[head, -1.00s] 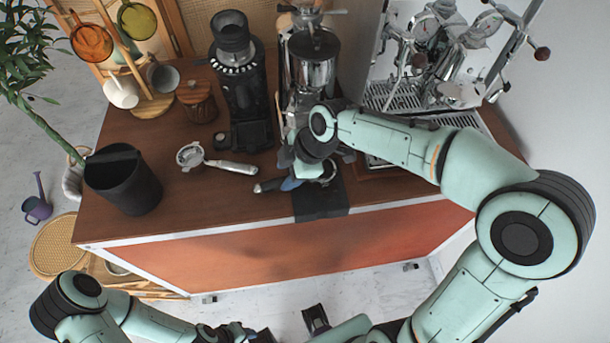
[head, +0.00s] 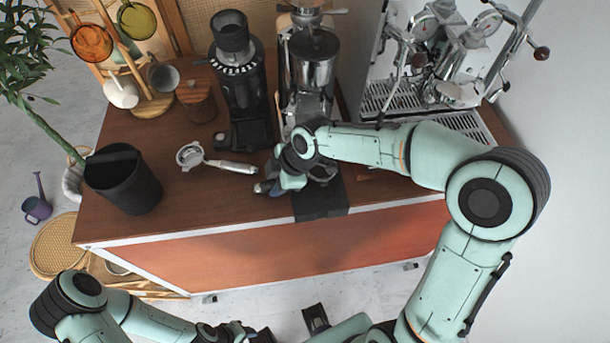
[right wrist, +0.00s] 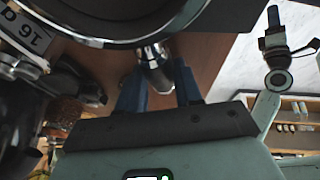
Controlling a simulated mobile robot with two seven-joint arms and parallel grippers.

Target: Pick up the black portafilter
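A portafilter lies on the brown counter at its front middle. In the head view its handle end (head: 262,187) shows left of my right gripper (head: 279,180), and the gripper hides much of the rest. In the right wrist view a large dark round part with a silver rim (right wrist: 110,38) fills the top, and a shiny metal neck (right wrist: 154,58) runs down between the two blue fingers of my right gripper (right wrist: 158,88). The fingers are apart, on either side of the neck and handle; contact is unclear. My left gripper (head: 236,333) is low at the bottom edge, its fingers unclear.
A second portafilter (head: 215,161) with a silver handle lies to the left. A black grinder (head: 243,85) and a silver grinder (head: 312,65) stand behind, with an espresso machine (head: 440,60) at right. A black bin (head: 124,182) stands at the counter's left. A dark mat (head: 322,200) hangs over the front edge.

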